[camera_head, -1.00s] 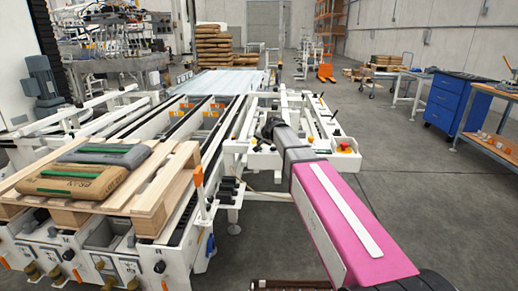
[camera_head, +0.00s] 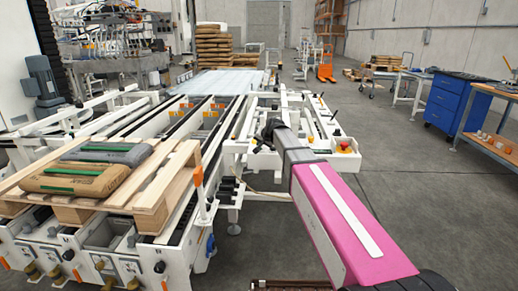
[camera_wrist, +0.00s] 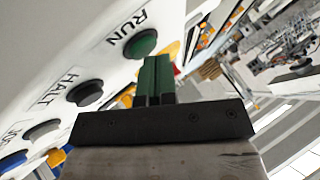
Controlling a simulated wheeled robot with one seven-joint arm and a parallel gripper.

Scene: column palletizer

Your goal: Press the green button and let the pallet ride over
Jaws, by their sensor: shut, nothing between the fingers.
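A wooden pallet (camera_head: 150,206) carrying bags (camera_head: 82,180) with green stripes sits on the near left end of the white conveyor (camera_head: 215,137). In the wrist view a white panel carries a green button (camera_wrist: 140,43) labelled RUN. My gripper (camera_wrist: 158,60) is shut and empty, its green fingers close beside the green button. I cannot tell whether the fingertips touch it. In the head view my gripper (camera_head: 270,128) is a small dark shape beyond my pink arm, over the white frame right of the conveyor.
A dark button (camera_wrist: 88,92) labelled HALT sits beside RUN, with a grey button (camera_wrist: 42,129) farther along. A red and yellow knob (camera_head: 343,146) is on the frame near my arm. A blue drawer cabinet (camera_head: 446,103) stands at right. The floor between is clear.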

